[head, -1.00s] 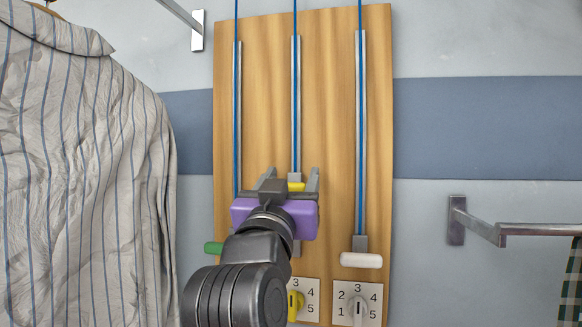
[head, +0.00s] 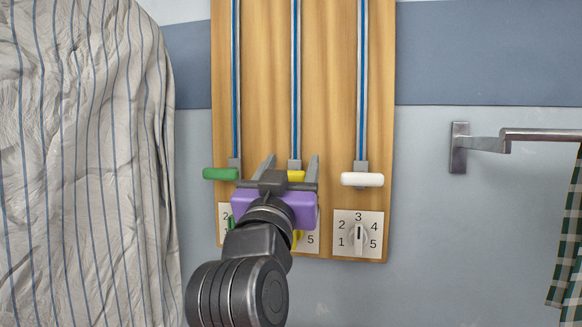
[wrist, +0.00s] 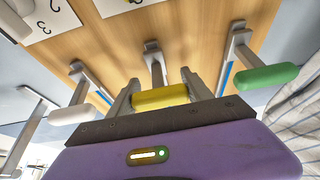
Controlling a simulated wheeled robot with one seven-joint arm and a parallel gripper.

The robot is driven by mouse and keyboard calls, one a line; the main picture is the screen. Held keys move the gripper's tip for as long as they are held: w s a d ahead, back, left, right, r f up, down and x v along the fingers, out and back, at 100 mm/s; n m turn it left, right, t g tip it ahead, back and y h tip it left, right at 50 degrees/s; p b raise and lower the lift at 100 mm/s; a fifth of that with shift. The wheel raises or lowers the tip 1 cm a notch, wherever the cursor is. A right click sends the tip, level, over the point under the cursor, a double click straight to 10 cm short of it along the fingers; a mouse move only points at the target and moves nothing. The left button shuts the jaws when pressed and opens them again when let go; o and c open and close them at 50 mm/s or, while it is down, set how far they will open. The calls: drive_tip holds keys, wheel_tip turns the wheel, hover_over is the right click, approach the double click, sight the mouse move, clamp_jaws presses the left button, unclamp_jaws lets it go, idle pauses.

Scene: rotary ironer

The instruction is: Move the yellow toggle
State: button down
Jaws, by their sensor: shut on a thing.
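The yellow toggle (head: 296,176) is a short bar on a bracket at the lower end of the middle slot of a wooden board. It is about level with the green bar and the white bar on either side. My gripper (head: 291,171) is in front of it, with a finger on each side, shut on the bar. In the wrist view the yellow toggle (wrist: 160,97) sits between the two fingers of my gripper (wrist: 160,95). Part of the toggle is hidden behind my gripper in the head view.
The green bar (head: 221,174) is close on the left, the white bar (head: 361,179) on the right. Numbered dials sit below; the yellow dial knob (head: 297,238) is partly hidden. A striped shirt (head: 85,170) hangs left, a metal rail (head: 545,135) right.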

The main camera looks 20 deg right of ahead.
drive_tip(key=shift+f, duration=0.35)
drive_tip(key=c, duration=0.6)
unclamp_jaws()
drive_tip(key=shift+o, duration=0.8)
drive_tip(key=shift+r, duration=0.1)
drive_tip(key=v, duration=0.8)
